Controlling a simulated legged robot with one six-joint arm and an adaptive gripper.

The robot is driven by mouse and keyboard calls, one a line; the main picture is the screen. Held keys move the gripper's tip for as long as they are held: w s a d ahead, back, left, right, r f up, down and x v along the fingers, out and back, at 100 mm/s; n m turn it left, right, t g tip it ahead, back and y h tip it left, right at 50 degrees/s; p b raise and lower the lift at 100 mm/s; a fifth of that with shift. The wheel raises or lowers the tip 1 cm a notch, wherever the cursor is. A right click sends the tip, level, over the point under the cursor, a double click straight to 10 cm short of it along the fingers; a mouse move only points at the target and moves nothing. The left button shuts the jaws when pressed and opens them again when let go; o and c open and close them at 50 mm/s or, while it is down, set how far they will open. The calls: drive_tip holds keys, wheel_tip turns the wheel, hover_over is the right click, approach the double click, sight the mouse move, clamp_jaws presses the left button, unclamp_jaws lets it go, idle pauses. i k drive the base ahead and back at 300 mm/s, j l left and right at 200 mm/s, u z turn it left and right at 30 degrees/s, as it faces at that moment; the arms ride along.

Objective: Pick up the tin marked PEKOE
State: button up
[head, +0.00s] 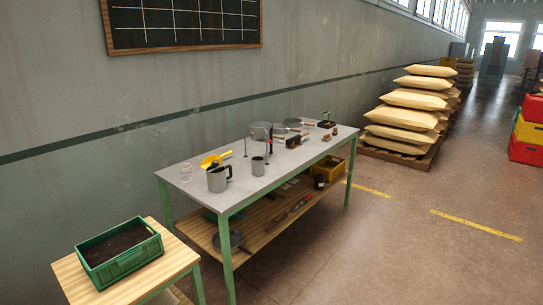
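No lettering is readable from here, so I cannot tell which thing is the tin marked PEKOE, or whether it is in view. On the grey-topped table (232,200) stand a larger grey metal vessel with a handle (217,180) and a smaller grey cylinder (258,167) to its right. A wide grey metal pot (261,131) stands further back. A small dark container (319,182) sits on the lower shelf near the right end. My gripper is not in view.
A yellow scoop (215,159) and small tools lie on the table. A green crate of dark material (120,262) is on a wooden stand at front left. Stacked sacks (405,115) and coloured crates (526,150) stand beyond. The floor (400,240) at right is clear.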

sight(258, 166)
drive_tip(key=i, duration=1.75)
drive_tip(key=i+l, duration=0.1)
drive_tip(key=i, duration=1.6)
drive_tip(key=j+u, duration=0.05)
drive_tip(key=j, duration=0.05)
